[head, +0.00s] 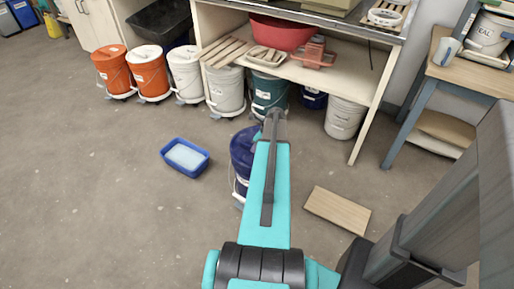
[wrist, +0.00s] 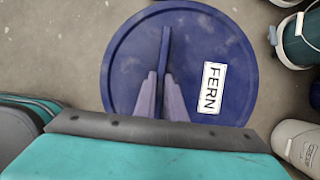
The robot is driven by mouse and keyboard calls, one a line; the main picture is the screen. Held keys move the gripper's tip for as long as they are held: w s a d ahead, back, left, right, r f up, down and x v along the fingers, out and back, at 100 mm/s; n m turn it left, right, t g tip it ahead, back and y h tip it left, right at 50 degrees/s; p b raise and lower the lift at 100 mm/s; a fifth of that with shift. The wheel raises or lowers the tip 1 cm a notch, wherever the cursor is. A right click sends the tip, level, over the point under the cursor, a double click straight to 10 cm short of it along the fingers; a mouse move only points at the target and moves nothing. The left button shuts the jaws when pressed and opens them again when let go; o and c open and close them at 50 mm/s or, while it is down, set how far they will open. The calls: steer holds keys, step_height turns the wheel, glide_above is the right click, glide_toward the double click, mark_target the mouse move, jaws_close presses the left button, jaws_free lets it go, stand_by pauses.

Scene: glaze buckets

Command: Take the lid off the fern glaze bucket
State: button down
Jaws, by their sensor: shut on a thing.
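The fern glaze bucket's lid (wrist: 125,55) is a round dark blue disc with a white FERN label (wrist: 211,88), seen from above in the wrist view. My gripper (wrist: 163,82) is shut on the raised bar (wrist: 165,45) across the middle of the lid. In the head view a blue bucket (head: 241,158) stands on the floor, partly hidden behind my arm. The lid hides the bucket below it in the wrist view, so I cannot tell whether it sits on the rim or is raised.
A blue tub (head: 184,158) with pale contents lies on the floor to the left. A wooden board (head: 338,210) lies to the right. Orange, white and green buckets (head: 268,92) stand along the bench behind.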

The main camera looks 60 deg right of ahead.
steer(key=shift+r, duration=0.55)
steer(key=r, duration=0.3)
steer(key=shift+s+a, duration=0.15)
steer(key=shift+s, duration=0.05)
steer(key=s+a, duration=0.3)
steer(key=s, duration=0.3)
steer(key=s+a+r, duration=0.1)
steer(key=s+a, duration=0.3)
steer(key=s, duration=0.3)
steer(key=shift+s+a, duration=0.3)
